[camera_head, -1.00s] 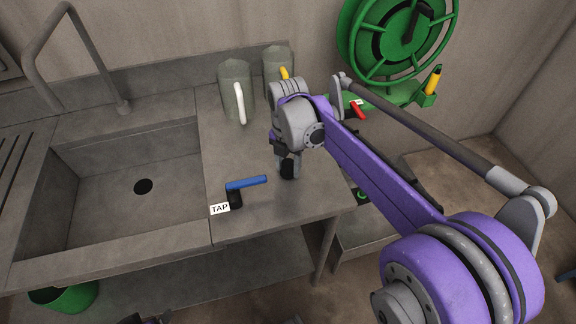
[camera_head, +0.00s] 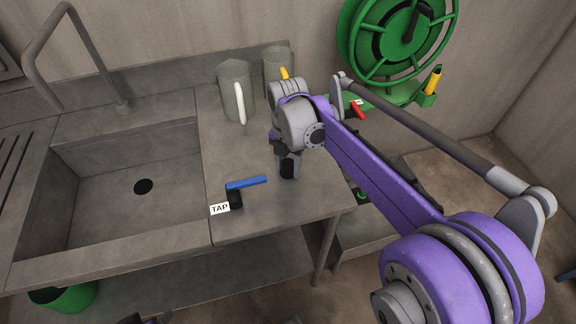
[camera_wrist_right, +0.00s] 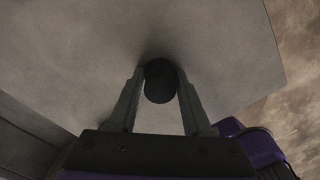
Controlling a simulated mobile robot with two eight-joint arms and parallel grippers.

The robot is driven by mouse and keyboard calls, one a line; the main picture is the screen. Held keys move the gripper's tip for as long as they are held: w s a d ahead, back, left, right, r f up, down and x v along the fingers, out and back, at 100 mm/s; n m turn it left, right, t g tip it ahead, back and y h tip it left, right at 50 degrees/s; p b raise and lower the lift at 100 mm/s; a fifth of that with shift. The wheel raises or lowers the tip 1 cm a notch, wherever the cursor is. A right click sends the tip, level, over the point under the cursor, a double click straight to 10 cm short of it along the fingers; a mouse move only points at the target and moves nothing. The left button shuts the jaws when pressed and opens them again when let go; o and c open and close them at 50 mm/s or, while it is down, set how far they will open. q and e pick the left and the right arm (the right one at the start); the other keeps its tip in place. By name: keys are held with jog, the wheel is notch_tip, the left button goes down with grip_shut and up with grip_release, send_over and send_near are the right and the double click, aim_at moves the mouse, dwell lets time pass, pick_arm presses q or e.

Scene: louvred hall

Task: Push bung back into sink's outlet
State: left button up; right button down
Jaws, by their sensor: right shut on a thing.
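The sink (camera_head: 60,222) is a grey basin at the left of the head view, with its dark round outlet (camera_head: 143,186) open in the floor. The black bung (camera_head: 287,169) is over the worktop right of the sink, at my right gripper (camera_head: 287,158). In the right wrist view the fingers of my right gripper (camera_wrist_right: 160,88) are shut on the rounded black bung (camera_wrist_right: 160,82), one on each side. I cannot tell whether the bung touches the worktop.
A blue-handled tap lever (camera_head: 246,183) with a TAP label (camera_head: 220,208) stands between the sink and my right gripper. Two grey jugs (camera_head: 233,90) (camera_head: 277,62) stand behind. A tall bent spout (camera_head: 85,60) rises behind the sink. A green hose reel (camera_head: 400,45) is on the wall.

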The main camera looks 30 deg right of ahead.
aim_at(288, 163)
jog(key=shift+r, duration=0.15)
jog(key=shift+r+p, duration=1.95)
jog(key=shift+r, duration=0.45)
jog(key=shift+f, duration=0.1)
